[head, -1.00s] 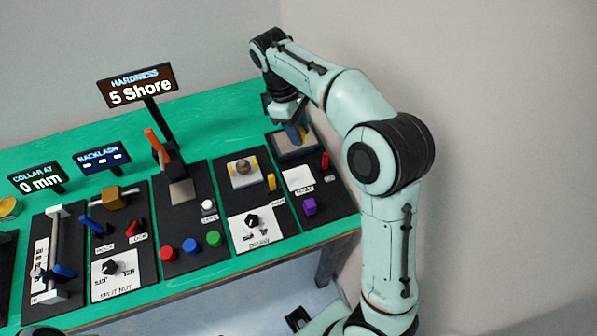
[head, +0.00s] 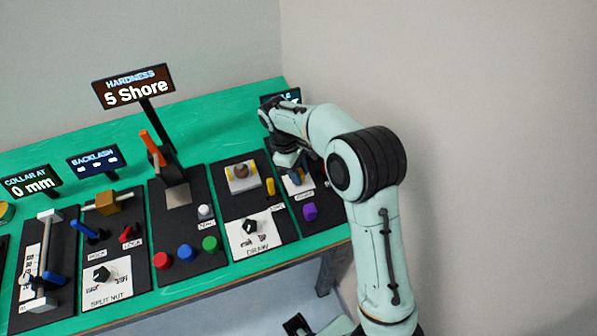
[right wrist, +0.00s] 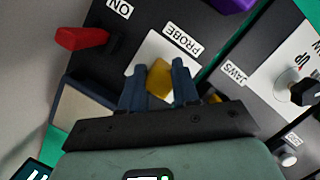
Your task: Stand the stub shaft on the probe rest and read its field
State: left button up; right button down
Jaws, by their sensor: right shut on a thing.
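My right gripper (head: 298,178) is low over the probe panel at the right end of the bench. In the right wrist view its two blue fingers (right wrist: 159,88) are shut on a yellow piece, which I take to be the stub shaft (right wrist: 159,79). Behind the piece is the white pad (right wrist: 146,48) beside the PROBE label, which I take to be the probe rest. Whether the piece touches the pad or hangs just above it I cannot tell. The field display (head: 281,98) at the back right is mostly hidden by my arm. My left gripper is not in view.
A red switch (right wrist: 82,38) marked ON and a pale-topped tray (right wrist: 85,108) are near the gripper. A purple block (head: 310,211) stands at the panel's front. The DRAW panel (head: 233,210), with another yellow piece (head: 270,187), is to the left. A hardness display (head: 134,87) rises behind.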

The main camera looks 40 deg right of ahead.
jog(key=shift+f, duration=0.15)
jog(key=c, duration=0.8)
grip_release()
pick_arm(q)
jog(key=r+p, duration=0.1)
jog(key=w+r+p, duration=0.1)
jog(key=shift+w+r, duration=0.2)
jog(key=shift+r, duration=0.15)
pick_arm(e)
jog(key=v, duration=1.2)
jog(key=shift+a+r, duration=0.1)
jog(key=shift+r, duration=0.1)
